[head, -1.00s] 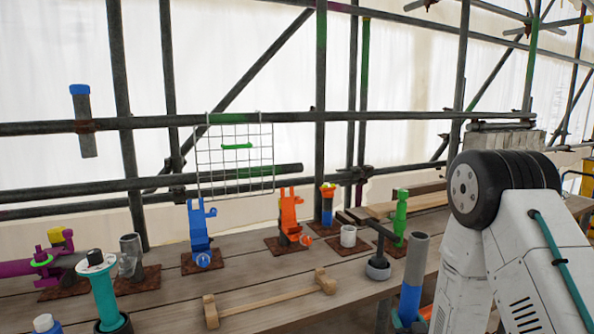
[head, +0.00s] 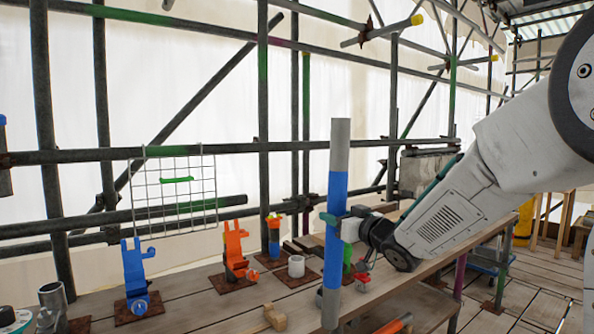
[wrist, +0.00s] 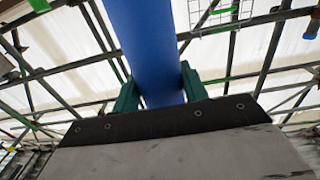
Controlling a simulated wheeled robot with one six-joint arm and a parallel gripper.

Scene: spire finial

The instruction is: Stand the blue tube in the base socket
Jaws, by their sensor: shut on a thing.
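The blue tube (head: 335,215) has a grey upper end and stands upright in the air in the head view. My gripper (head: 337,219) is shut around its middle, with teal fingers. The wrist view shows the blue tube (wrist: 148,50) between the two fingers (wrist: 156,88). The tube's lower end is near the bench's front edge in the picture; its height above the bench is unclear. I cannot tell which part is the base socket.
The wooden bench (head: 185,290) carries a blue figure (head: 136,275), an orange figure (head: 234,252) and a small blue-and-orange piece (head: 274,238). A wooden block (head: 275,317) lies left of the tube. Scaffold poles and a wire grid (head: 175,193) stand behind.

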